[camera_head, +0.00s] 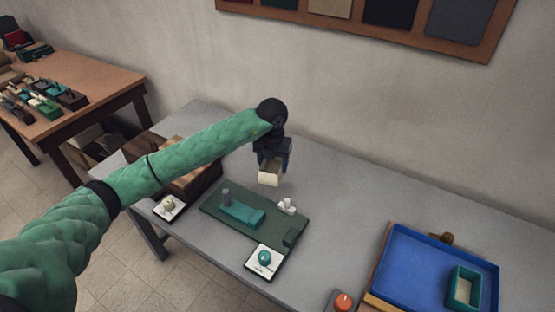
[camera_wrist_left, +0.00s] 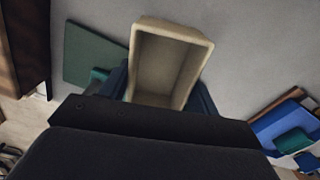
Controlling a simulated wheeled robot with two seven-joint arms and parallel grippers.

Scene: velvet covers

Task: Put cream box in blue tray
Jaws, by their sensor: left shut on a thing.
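The cream box (camera_head: 269,178) is an open, hollow box held in my left gripper (camera_head: 272,162), above the table behind the green mat. In the left wrist view the cream box (camera_wrist_left: 166,62) fills the space between the fingers, its opening facing the camera and its inside empty. The blue tray (camera_head: 415,262) lies on the right part of the table, well apart from the gripper, with a teal box (camera_head: 464,288) in it. The tray's blue wall (camera_wrist_left: 275,122) also shows at the right of the left wrist view. My right gripper is out of view.
The green mat (camera_head: 225,213) holds a teal block (camera_head: 242,214) and a small white piece (camera_head: 287,206). White cards (camera_head: 168,207) with knobs and an orange-topped item (camera_head: 343,301) sit along the front edge. Grey table between mat and tray is clear.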

